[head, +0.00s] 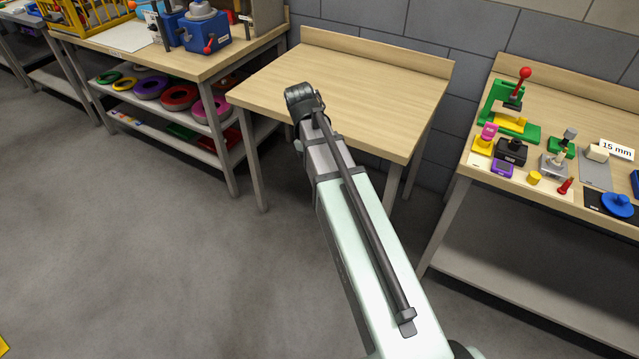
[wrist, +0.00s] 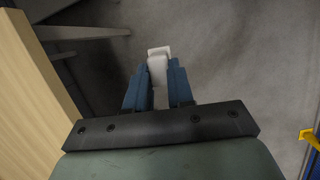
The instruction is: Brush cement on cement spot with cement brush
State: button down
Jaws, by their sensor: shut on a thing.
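My gripper (wrist: 158,75) shows in the wrist view, its two blue fingers close together. It is shut on a pale grey-white piece (wrist: 158,53) whose blunt end sticks out past the fingertips. Only this end shows, so I cannot tell for certain that it is the cement brush. Grey floor lies beyond it. In the head view my arm crosses the middle of the picture, and my gripper and the held piece are not visible there. I cannot make out a cement spot in either view.
A bare wooden table (head: 345,85) stands in the middle. The right table (head: 478,188) holds a green press (head: 512,120), several small tools and a "15 mm" label (head: 617,149). The left bench (head: 165,62) carries a blue machine (head: 205,30), with coloured rings on its shelf.

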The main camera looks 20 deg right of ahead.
jog(key=d+r, duration=0.8)
jog(key=d, duration=0.2)
jog(key=s+d+r+m, duration=0.1)
jog(key=s+d+m, duration=0.15)
jog(key=d, duration=0.85)
jog(key=s+d+m, duration=0.1)
jog(key=s+d, duration=0.2)
jog(key=d, duration=0.7)
jog(key=s+d+r+m, duration=0.1)
jog(key=s+d+r, duration=0.1)
jog(key=s+d, duration=1.1)
jog(key=s+d+r+m, duration=0.1)
jog(key=s+d+m, duration=0.1)
jog(key=s+d, duration=1.1)
jog(key=s+d+r+m+h, duration=0.1)
jog(key=s+d, duration=1.2)
jog(key=d, duration=1.4)
jog(key=shift+s+d+r+m, duration=0.2)
jog(key=shift+r+m, duration=0.15)
jog(key=shift+r, duration=0.45)
jog(key=shift+f, duration=2.85)
